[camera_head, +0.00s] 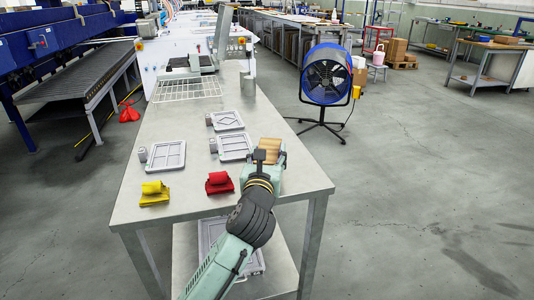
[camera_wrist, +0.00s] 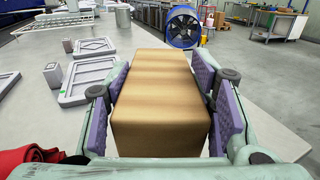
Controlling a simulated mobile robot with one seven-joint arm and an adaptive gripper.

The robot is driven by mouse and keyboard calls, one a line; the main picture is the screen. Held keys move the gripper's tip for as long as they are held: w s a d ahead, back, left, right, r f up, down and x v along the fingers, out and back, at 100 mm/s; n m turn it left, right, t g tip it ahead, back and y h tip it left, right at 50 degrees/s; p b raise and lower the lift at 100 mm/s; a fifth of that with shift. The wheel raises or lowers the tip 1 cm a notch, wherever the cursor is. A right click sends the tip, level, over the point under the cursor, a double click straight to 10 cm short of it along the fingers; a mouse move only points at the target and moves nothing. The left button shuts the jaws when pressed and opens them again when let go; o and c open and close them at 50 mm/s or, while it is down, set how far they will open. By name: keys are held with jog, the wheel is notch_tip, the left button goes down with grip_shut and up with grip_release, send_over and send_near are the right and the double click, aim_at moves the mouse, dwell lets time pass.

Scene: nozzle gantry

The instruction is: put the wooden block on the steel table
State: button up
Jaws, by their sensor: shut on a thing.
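The wooden block (camera_wrist: 161,100) is a light brown box with faint grain, large in the middle of the wrist view. My gripper (camera_wrist: 165,110) has its purple finger pads on the block's left and right sides and is shut on it. In the head view the block (camera_head: 269,146) shows in my gripper (camera_head: 268,158), over the right part of the steel table (camera_head: 180,222). Whether the block touches the tabletop is hidden by the gripper and the block itself.
Grey framed trays (camera_head: 165,156) with small grey blocks lie left of my gripper. A wire rack (camera_head: 187,88) and metal cup (camera_head: 248,84) are farther back. A blue fan (camera_head: 327,75) stands on the floor.

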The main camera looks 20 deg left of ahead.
jog(key=shift+f, duration=0.1)
jog(key=o, duration=1.4)
